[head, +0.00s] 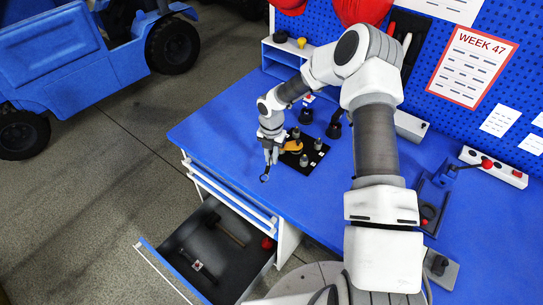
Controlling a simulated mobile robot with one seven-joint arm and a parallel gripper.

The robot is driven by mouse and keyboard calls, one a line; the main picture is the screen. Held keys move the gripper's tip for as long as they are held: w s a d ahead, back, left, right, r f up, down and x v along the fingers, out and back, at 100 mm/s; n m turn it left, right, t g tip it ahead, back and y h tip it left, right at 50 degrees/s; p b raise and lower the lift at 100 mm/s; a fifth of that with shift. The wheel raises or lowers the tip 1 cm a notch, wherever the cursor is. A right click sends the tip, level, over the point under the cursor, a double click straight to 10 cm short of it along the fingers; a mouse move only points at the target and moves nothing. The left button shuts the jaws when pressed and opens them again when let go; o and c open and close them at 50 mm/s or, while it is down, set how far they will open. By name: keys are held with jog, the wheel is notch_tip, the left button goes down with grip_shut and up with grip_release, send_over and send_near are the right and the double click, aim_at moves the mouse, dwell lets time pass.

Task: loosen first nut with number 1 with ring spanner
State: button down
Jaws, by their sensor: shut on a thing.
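My gripper (271,157) is at the near left edge of the fixture on the blue workbench. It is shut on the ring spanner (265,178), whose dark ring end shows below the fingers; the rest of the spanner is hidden. The fixture is a black plate (312,156) bearing several grey posts and a yellow part (293,146). The ring end appears beside the plate, apart from the posts. The height of the spanner above the bench cannot be told. The nuts and their numbers are too small to make out.
An open drawer (210,250) below the bench holds a hammer (228,232) and other tools. A blue vise (432,195) stands on the right. A grey-blue shelf (285,55) is at the back. The bench (225,130) left of the gripper is clear. A blue vehicle (60,65) stands on the floor.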

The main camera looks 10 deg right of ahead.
jog(key=shift+f+b, duration=0.5)
jog(key=shift+f, duration=0.2)
dwell(0.7)
jog(key=shift+s+d+r+n+p, duration=0.1)
jog(key=shift+s+d+n+p, duration=0.2)
jog(key=shift+d+n, duration=0.25)
jog(key=shift+s+d+n+p, duration=0.15)
jog(key=shift+d+n+p, duration=0.1)
jog(key=shift+d+n, duration=0.3)
jog(key=shift+s+d+n, duration=0.1)
jog(key=shift+d+n, duration=0.25)
jog(key=shift+n, duration=0.25)
jog(key=shift+r+p, duration=1.4)
jog(key=shift+r, duration=0.55)
jog(key=shift+r, duration=0.1)
notch_tip(320, 180, up, 3)
jog(key=shift+f+p, duration=0.1)
jog(key=shift+p, duration=0.9)
jog(key=shift+f, duration=0.1)
